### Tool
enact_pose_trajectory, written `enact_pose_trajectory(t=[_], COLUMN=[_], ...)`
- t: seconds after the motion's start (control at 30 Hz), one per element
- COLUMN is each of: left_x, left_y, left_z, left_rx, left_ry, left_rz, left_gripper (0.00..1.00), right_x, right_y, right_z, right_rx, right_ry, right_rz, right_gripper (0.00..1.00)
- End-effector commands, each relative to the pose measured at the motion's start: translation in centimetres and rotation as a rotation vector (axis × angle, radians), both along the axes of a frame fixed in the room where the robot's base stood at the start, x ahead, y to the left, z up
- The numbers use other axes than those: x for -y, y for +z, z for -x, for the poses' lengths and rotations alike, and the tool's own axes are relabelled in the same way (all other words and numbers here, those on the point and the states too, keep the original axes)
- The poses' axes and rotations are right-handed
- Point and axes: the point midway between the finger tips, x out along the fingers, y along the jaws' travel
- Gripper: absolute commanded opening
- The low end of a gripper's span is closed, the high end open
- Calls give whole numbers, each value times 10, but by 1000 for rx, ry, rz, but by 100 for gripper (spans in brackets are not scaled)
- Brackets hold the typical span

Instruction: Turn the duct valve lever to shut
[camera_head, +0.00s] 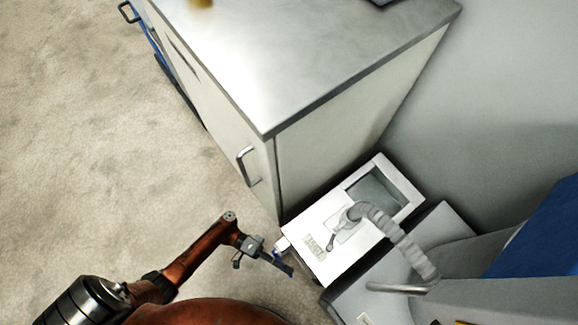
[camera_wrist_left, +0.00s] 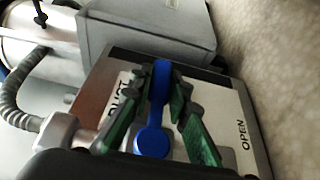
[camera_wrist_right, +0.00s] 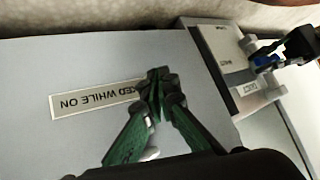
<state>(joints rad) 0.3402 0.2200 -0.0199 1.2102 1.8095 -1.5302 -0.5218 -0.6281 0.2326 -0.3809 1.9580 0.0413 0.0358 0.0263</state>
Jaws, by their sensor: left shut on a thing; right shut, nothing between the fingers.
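The blue duct valve lever (camera_wrist_left: 160,85) is on a pale panel marked OPEN (camera_wrist_left: 243,135) at its right side and DUCT beside the lever. Its round hub (camera_wrist_left: 152,141) is nearest the camera and its arm points up the picture. My left gripper (camera_wrist_left: 163,82) is shut on the lever, one green-padded finger on each side. In the head view my left gripper (camera_head: 270,257) is at the near-left side of the white box. The right wrist view shows the lever (camera_wrist_right: 266,60) partly behind my left gripper. My right gripper (camera_wrist_right: 154,84) is shut and empty, above a grey surface.
A white box (camera_head: 327,252) carries a ribbed grey hose (camera_head: 389,229) and stands beside a metal-topped cabinet (camera_head: 300,50). A label ending "ED WHILE ON" (camera_wrist_right: 88,100) lies by my right gripper. Open floor (camera_head: 120,150) is at the left.

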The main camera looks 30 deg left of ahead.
Motion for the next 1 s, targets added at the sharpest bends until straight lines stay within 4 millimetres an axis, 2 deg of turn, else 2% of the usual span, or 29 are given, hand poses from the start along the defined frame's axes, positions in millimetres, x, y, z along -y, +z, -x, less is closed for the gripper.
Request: enact_pose_trajectory(t=[0.43,0.47,0.67,1.0], left_x=[0,0,0,-2], left_y=[2,2,2,1], left_z=[2,2,2,1], left_rx=[-6,-6,-5,-5], left_ry=[-3,-3,-2,-1], left_rz=[15,15,12,9], left_gripper=[0,18,32,34], right_x=[0,0,0,-1], right_y=[0,0,0,0], right_z=[0,0,0,1], right_rx=[5,5,5,3], right_ry=[1,1,1,3], right_rz=[0,0,0,-1], right_gripper=[0,0,0,0])
